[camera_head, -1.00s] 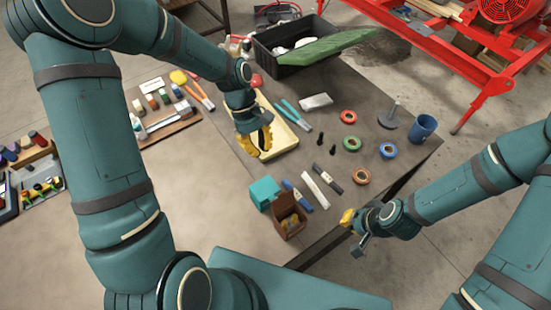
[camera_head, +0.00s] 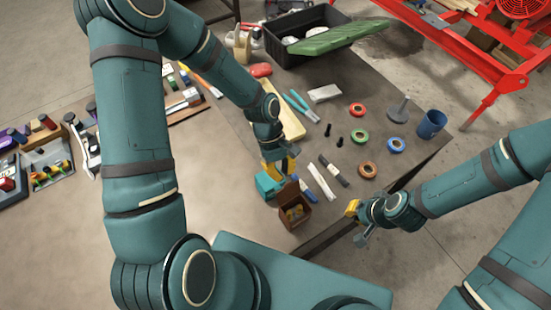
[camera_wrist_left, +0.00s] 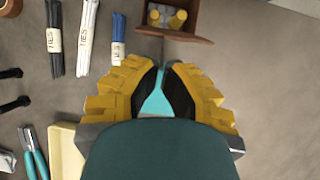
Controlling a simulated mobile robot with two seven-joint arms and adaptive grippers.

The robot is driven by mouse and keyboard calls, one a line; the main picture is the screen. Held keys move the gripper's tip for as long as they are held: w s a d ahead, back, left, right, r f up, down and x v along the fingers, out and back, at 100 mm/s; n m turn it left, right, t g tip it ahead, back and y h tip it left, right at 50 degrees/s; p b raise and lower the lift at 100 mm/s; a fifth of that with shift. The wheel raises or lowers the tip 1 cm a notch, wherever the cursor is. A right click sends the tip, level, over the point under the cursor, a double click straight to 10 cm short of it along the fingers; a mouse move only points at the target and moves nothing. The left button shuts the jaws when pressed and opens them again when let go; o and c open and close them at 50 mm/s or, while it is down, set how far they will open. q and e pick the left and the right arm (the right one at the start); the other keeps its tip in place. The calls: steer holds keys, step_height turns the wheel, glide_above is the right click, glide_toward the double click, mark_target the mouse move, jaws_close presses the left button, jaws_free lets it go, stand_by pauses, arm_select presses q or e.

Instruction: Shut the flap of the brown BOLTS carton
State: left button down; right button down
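The brown BOLTS carton (camera_head: 295,214) stands on the table near its front edge, with its flap (camera_head: 288,193) raised on the far side. In the left wrist view the carton (camera_wrist_left: 205,18) is at the top, with yellow-topped contents visible inside and the flap's edge towards my fingers.
Cable ties (camera_head: 320,181) and a dark bundle (camera_head: 334,171) lie right of the carton. A yellow tray (camera_head: 292,122) and tape rolls (camera_head: 367,169) are farther back. Bare tabletop lies to the left.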

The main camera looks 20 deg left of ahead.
arm_select(q)
steer(key=shift+s+d+r, duration=0.15)
steer(key=shift+s+d, duration=0.15)
steer(key=shift+d, duration=0.1)
arm_select(e)
steer(key=shift+r, duration=0.1)
arm_select(q)
steer(key=shift+s+d+r+y+b, duration=0.15)
steer(key=shift+d+y+b, duration=0.05)
steer(key=shift+y+b, duration=0.1)
arm_select(e)
steer(key=shift+s+d+f, duration=0.1)
steer(key=shift+s+f, duration=0.3)
steer(key=shift+s, duration=0.35)
arm_select(q)
steer(key=shift+t, duration=0.3)
arm_select(e)
steer(key=shift+f, duration=0.1)
